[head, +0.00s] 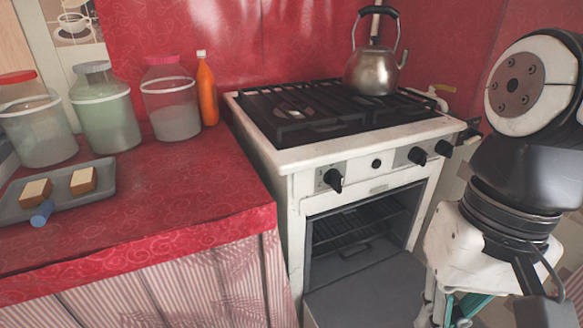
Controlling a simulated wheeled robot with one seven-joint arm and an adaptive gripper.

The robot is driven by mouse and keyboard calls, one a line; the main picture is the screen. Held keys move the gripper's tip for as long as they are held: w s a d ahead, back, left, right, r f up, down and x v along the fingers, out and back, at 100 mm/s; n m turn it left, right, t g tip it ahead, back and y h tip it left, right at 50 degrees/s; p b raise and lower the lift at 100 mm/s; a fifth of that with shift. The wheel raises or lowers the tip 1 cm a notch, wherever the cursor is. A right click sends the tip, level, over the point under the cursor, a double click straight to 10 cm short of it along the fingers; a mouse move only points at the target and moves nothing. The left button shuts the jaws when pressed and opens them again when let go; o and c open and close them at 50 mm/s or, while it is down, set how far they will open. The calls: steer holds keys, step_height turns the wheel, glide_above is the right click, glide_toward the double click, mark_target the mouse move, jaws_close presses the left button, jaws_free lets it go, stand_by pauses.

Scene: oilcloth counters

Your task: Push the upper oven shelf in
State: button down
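The white oven (300,205) stands right of the red counter. Its grey door (372,300) is folded down and open. Inside the dark cavity, the upper oven shelf (350,226) is a dark wire rack. It appears to lie within the opening, but I cannot tell how far out it sits. Below it, another dark rack-like shape is in shadow. My arm fills the right side of the view, beside the oven. My gripper's fingertips are not visible, so I cannot see whether it touches anything.
A steel kettle (375,71) stands on the black hob grates (320,122). Black knobs (333,180) project from the oven front. The red counter (190,195) holds several jars, an orange bottle (207,91) and a grey tray (100,188) with bread-like pieces. The space above the lowered door is clear.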

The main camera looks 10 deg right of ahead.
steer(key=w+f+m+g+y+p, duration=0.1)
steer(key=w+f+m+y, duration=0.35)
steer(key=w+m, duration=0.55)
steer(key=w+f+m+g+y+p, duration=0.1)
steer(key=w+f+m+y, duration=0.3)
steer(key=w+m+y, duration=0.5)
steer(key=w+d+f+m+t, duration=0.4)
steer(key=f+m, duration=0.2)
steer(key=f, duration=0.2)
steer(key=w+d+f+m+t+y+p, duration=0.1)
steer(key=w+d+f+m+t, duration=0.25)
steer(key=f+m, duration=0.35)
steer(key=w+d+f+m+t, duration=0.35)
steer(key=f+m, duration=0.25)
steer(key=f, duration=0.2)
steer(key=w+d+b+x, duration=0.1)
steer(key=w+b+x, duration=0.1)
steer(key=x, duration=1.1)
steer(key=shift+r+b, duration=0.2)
steer(key=shift+b, duration=0.45)
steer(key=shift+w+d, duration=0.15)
